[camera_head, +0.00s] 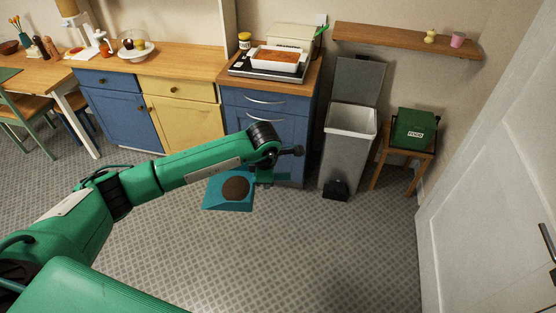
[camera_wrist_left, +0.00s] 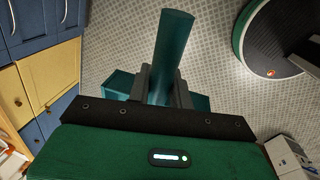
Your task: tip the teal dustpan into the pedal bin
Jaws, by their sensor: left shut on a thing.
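The teal dustpan (camera_head: 213,198) is in the air over the floor, left of the bin, with a round brown heap (camera_head: 236,188) on it. My left gripper (camera_head: 268,176) is shut on its handle. In the left wrist view the teal handle (camera_wrist_left: 173,45) stands between the dark fingers (camera_wrist_left: 162,88), and parts of the pan (camera_wrist_left: 118,84) show beside them. The grey pedal bin (camera_head: 347,152) stands on the floor to the right, its lid (camera_head: 358,80) raised and its top open. The bin's inside bottom is not visible. My right gripper is out of view.
A blue cabinet (camera_head: 262,125) with a wooden top stands left of the bin. A wooden stool (camera_head: 403,155) with a green box (camera_head: 414,128) stands to its right. A shelf (camera_head: 400,38) hangs above. A white door (camera_head: 490,190) is at right. The floor in front is clear.

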